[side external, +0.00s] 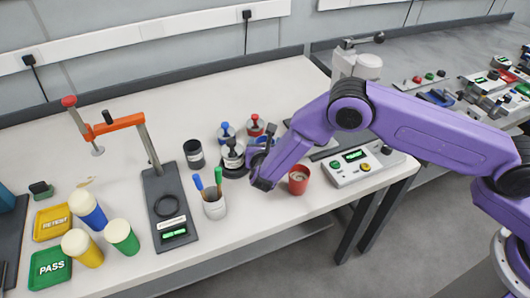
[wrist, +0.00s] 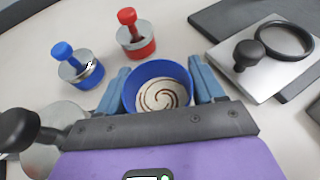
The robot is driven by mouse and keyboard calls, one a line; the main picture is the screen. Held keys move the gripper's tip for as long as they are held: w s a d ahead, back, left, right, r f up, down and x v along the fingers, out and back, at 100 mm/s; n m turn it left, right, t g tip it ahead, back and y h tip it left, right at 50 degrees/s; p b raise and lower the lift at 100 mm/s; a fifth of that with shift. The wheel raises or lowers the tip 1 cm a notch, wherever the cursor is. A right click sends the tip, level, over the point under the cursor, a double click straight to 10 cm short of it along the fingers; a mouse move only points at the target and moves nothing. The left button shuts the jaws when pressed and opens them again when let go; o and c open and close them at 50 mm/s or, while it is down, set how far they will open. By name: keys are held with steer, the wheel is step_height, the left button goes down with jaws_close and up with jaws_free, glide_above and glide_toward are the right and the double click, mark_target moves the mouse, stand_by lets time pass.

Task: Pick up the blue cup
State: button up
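The blue cup (wrist: 158,107) shows in the wrist view with a brown and white swirl inside it. My gripper (wrist: 160,88) has one blue-grey finger on each side of the cup, close to its wall. I cannot tell whether the fingers press on the cup or only flank it. In the side view my gripper (side external: 262,148) is low over the bench, just left of a red cup (side external: 299,182). My gripper and arm hide most or all of the blue cup there, so I cannot tell whether it touches the bench.
A blue-knobbed weight (wrist: 79,68) and a red-knobbed weight (wrist: 136,40) stand beyond the cup. A black-knobbed metal weight (wrist: 45,145) is close on the left. A metal plate (wrist: 240,78) lies right. A pen holder (side external: 215,207) stands left of my gripper.

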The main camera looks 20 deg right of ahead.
steer(key=c, duration=0.7)
steer(key=shift+c, duration=0.2)
steer(key=shift+r, duration=0.15)
